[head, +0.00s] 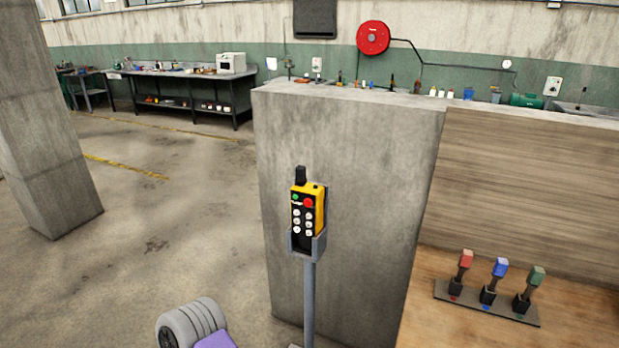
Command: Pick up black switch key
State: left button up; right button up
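A yellow and black remote control (307,212) stands upright in a grey holder (303,243) on top of a thin grey post. Its face has a green button, a red button and several white buttons. A black upright piece (300,175) sticks up from its top left corner and looks like the black switch key. A smaller black knob (317,186) sits to the right of it. Neither of my gripper's fingers shows in the head view, so I cannot see what they hold.
A concrete block (350,150) stands right behind the post. To the right, a wooden surface (440,325) bears a dark rack (465,300) with red, blue and green handled levers. Open floor (190,220) lies to the left, with a concrete pillar (45,110) beyond.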

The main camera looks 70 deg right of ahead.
aim_at(300, 172)
jog(key=k, duration=0.25)
jog(key=z, duration=1)
